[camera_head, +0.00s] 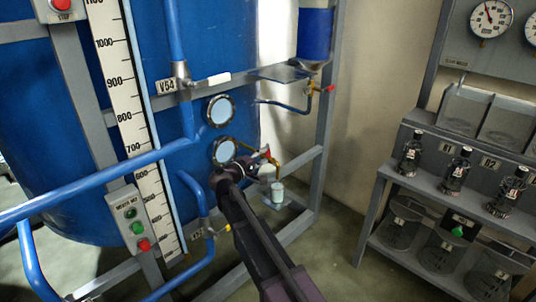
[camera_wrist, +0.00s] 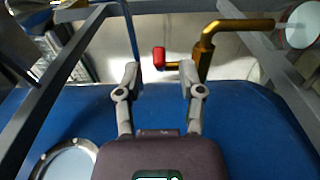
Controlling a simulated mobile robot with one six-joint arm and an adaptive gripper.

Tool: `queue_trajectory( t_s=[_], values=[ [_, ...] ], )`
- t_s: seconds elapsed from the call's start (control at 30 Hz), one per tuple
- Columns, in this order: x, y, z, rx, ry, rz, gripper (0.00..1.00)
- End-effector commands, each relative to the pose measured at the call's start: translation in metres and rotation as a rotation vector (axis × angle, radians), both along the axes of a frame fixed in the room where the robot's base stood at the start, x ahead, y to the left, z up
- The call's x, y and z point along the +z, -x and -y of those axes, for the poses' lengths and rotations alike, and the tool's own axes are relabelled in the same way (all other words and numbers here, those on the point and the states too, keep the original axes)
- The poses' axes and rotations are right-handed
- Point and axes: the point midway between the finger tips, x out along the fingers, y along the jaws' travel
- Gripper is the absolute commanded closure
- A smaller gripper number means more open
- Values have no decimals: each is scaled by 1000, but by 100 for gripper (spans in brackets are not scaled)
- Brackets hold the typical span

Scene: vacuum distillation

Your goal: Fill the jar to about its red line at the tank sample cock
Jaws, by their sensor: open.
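The tank sample cock (camera_head: 262,155) is a brass fitting with a red handle on the lower right of the blue tank. In the wrist view the brass pipe (camera_wrist: 207,45) bends upward, and the red lever end (camera_wrist: 160,57) lies just beyond and between my fingertips. My gripper (camera_wrist: 159,72) is open and empty, with its two grey fingers apart. In the head view my gripper (camera_head: 266,170) is beside the cock, partly hiding it. A small pale jar (camera_head: 277,193) stands below the cock on a small support. Its red line and liquid level are too small to tell.
Grey frame bars (camera_head: 300,160) cross near the cock. Two round sight glasses (camera_head: 221,111) sit on the tank at left. Another valve (camera_head: 330,89) with a red handle is above right. A rack (camera_head: 452,190) with several dark bottles stands at right, with open floor between.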

Motion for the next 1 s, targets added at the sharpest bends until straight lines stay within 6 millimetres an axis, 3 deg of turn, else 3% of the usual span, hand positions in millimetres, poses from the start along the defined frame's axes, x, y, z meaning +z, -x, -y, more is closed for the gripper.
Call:
queue_trajectory(
  t_s=[0.23, 0.67, 0.83, 1.0],
  values=[
    [0, -19, 14, 0, 0, 0, 50],
    [0, -23, 18, 0, 0, 0, 50],
    [0, -23, 18, 0, 0, 0, 98],
    [0, -23, 18, 0, 0, 0, 100]
  ],
)
